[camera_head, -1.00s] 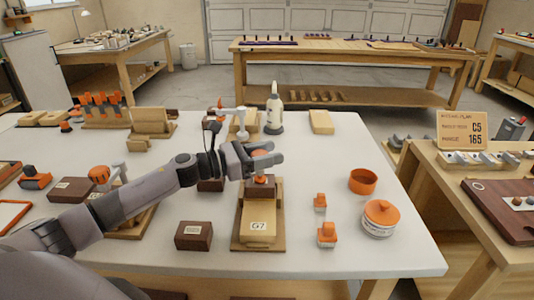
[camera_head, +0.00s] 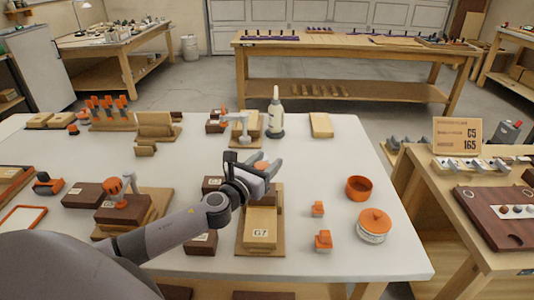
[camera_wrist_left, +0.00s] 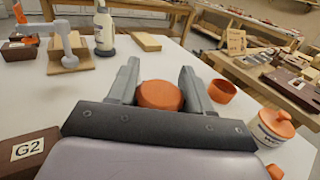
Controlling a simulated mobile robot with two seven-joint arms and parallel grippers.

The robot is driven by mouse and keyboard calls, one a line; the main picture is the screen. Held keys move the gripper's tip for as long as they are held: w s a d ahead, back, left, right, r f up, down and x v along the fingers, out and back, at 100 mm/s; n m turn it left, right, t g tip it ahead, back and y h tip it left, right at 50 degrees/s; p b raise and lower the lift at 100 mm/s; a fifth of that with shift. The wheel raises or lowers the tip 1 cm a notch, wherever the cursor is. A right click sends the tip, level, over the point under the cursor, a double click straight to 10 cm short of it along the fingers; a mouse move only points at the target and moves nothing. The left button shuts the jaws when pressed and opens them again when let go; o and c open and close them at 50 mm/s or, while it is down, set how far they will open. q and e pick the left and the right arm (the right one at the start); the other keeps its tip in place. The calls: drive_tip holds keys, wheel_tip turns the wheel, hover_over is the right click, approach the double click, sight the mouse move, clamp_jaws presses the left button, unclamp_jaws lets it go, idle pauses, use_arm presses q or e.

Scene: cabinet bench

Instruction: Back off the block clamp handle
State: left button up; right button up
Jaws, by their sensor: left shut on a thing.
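The round orange clamp handle (camera_head: 261,166) sits between the fingers of my left gripper (camera_head: 259,164). In the left wrist view the handle (camera_wrist_left: 160,95) shows as an orange disc, with a grey finger of the gripper (camera_wrist_left: 158,76) on each side. The gripper is shut on it. Below is the clamp's wooden base (camera_head: 242,249) with a pale block (camera_head: 261,232) whose label seems to read G7. A dark brown block lies behind the pale one, partly hidden by my gripper. My right gripper is not in view.
Another clamp with an orange handle (camera_head: 115,186) stands at the left, and one more at the back (camera_head: 240,124). An orange bowl (camera_head: 359,188) and a lidded jar (camera_head: 373,226) are at the right.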

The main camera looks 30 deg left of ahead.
use_arm(q)
drive_tip(key=n+y, duration=0.1)
drive_tip(key=y, duration=0.1)
drive_tip(key=n+y+p, duration=0.1)
drive_tip(key=n+y, duration=0.1)
drive_tip(key=shift+a+r+g, duration=0.1)
drive_tip(key=shift+g, duration=0.2)
drive_tip(key=n+y, duration=0.1)
drive_tip(key=y, duration=0.1)
drive_tip(key=n+g+y, duration=0.1)
drive_tip(key=y, duration=0.1)
drive_tip(key=shift+s+a+n+g+p, duration=0.1)
drive_tip(key=shift+a+n+g+p, duration=0.1)
drive_tip(key=shift+n+g+p, duration=0.15)
drive_tip(key=n+g+y, duration=0.2)
drive_tip(key=y, duration=0.1)
drive_tip(key=n+g+y, duration=0.1)
drive_tip(key=shift+s+a+y, duration=0.15)
drive_tip(key=shift+a+y, duration=0.1)
drive_tip(key=shift+y, duration=0.05)
drive_tip(key=shift+s+a+n+g+y+b, duration=0.15)
drive_tip(key=shift+n+g+y+b, duration=0.15)
drive_tip(key=shift+n+g+y, duration=0.6)
drive_tip(key=shift+s+a+n+g+y+b, duration=0.1)
drive_tip(key=shift+n+g+y+b, duration=0.2)
drive_tip(key=shift+n+g+y, duration=0.6)
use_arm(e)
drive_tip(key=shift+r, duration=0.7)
use_arm(q)
drive_tip(key=shift+g, duration=0.65)
